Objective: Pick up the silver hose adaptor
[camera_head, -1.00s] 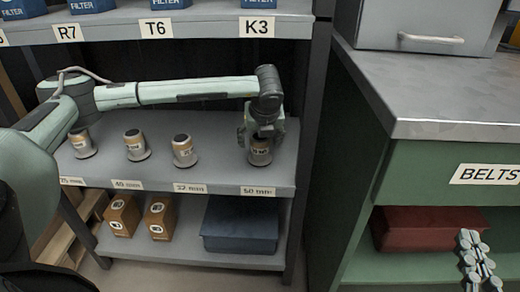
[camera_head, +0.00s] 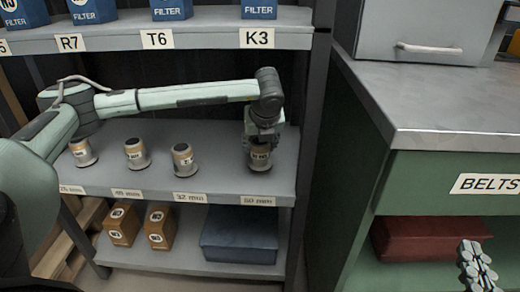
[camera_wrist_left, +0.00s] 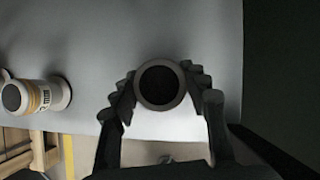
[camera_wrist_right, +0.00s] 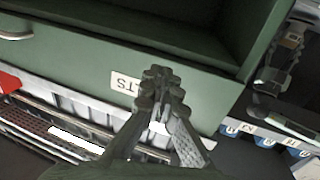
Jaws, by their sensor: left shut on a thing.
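The silver hose adaptor (camera_head: 261,157) with a tan band is at the right end of the middle shelf, behind the "50 mm" label. My left gripper (camera_head: 262,139) points down and is shut on it from above. In the left wrist view the adaptor's round dark opening (camera_wrist_left: 160,85) sits between the two fingers (camera_wrist_left: 160,98). The adaptor is upright; I cannot tell for sure whether its base is clear of the shelf. My right gripper (camera_head: 479,266) is empty at the lower right; its fingertips (camera_wrist_right: 163,85) are together in the right wrist view.
Similar adaptors (camera_head: 183,160) stand left on the middle shelf (camera_head: 225,172). Blue filter boxes (camera_head: 172,9) are on the shelf above. Tan boxes (camera_head: 159,226) and a blue box (camera_head: 240,235) are below. A green bench (camera_head: 445,100) stands right, with a red box (camera_head: 420,234) inside.

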